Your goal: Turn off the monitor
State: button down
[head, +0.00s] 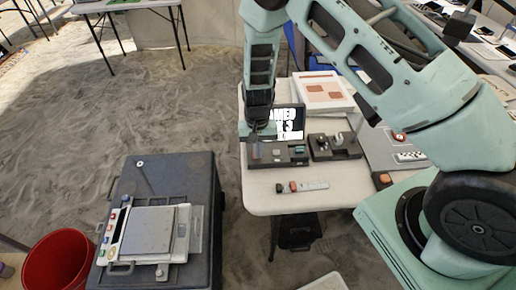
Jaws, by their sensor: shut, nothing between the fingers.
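The monitor (298,113) stands on the white table, its screen lit with large white letters on black. My arm and gripper hide its left part. A dark console (290,158) with small buttons lies in front of the screen. My gripper (256,151) is shut and empty, pointing down at the console's left end. I cannot tell whether its fingertips touch the console.
A dark holder (335,148) stands just right of the console, and a white tray with orange pieces (323,90) lies behind. A small light strip with red and dark ends (308,185) lies in front. A dark case (205,185) and red bucket (60,262) stand at left.

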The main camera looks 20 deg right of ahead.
jog(key=shift+s+f+b, duration=0.15)
jog(key=shift+f+b, duration=0.2)
jog(key=shift+r, duration=0.1)
jog(key=shift+w+d+r, duration=0.2)
jog(key=shift+w+r, duration=0.05)
jog(key=shift+w, duration=0.5)
jog(key=shift+r+p, duration=0.3)
jog(key=shift+p, duration=0.15)
jog(key=r+p, duration=0.1)
jog(key=r, duration=0.1)
jog(key=r+p, duration=0.2)
jog(key=shift+s+r, duration=0.2)
jog(key=shift+r, duration=0.05)
notch_tip(320, 180, up, 9)
jog(key=s+b, duration=0.1)
jog(key=b, duration=0.2)
jog(key=shift+s+a+f, duration=0.15)
jog(key=shift+s+a, duration=0.2)
